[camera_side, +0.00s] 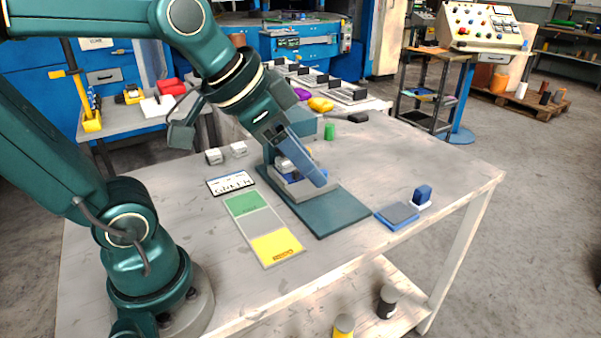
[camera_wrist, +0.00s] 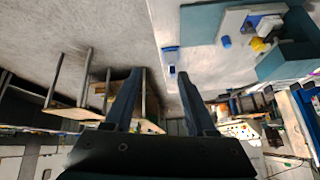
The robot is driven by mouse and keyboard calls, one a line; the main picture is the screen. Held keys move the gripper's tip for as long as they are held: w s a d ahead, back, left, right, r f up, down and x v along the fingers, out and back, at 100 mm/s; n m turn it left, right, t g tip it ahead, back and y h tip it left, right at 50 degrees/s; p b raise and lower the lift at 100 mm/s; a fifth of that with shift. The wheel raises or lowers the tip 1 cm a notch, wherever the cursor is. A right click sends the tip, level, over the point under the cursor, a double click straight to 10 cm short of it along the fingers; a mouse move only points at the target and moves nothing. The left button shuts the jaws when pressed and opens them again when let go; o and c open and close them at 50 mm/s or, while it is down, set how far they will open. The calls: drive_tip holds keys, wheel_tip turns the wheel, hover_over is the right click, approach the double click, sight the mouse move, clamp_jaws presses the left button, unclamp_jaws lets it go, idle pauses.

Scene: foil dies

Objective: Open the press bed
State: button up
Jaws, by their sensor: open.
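The press stands on a dark teal base plate (camera_side: 345,212) in the middle of the table. Its pale bed (camera_side: 292,186) sits low on the plate, partly hidden behind my gripper. In the wrist view the press is at the upper right, with the bed (camera_wrist: 232,22) as a white slab and a blue piece (camera_wrist: 226,42) and a yellow piece (camera_wrist: 258,45) by it. My gripper (camera_side: 318,181) is in front of the press in the side view. In the wrist view its fingers (camera_wrist: 158,73) are apart with nothing between them. I cannot tell whether it touches the press.
A card reading GREEN (camera_side: 231,183) lies left of the press, beside a green, grey and yellow mat (camera_side: 260,224).

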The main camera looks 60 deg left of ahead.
drive_tip(key=w+a, duration=0.4)
drive_tip(key=w, duration=0.4)
drive_tip(key=n+g, duration=0.2)
drive_tip(key=n, duration=0.1)
hover_over(322, 171)
drive_tip(key=s, duration=0.2)
drive_tip(key=f, duration=1.1)
drive_tip(key=shift+s+d, duration=0.1)
drive_tip(key=shift+d, duration=0.1)
drive_tip(key=shift+a+f+g, duration=0.15)
drive_tip(key=shift+f+g, duration=0.15)
drive_tip(key=shift+f, duration=0.05)
drive_tip(key=shift+x, duration=2.3)
drive_tip(key=shift+a, duration=0.1)
drive_tip(key=shift+c, duration=0.3)
clamp_jaws()
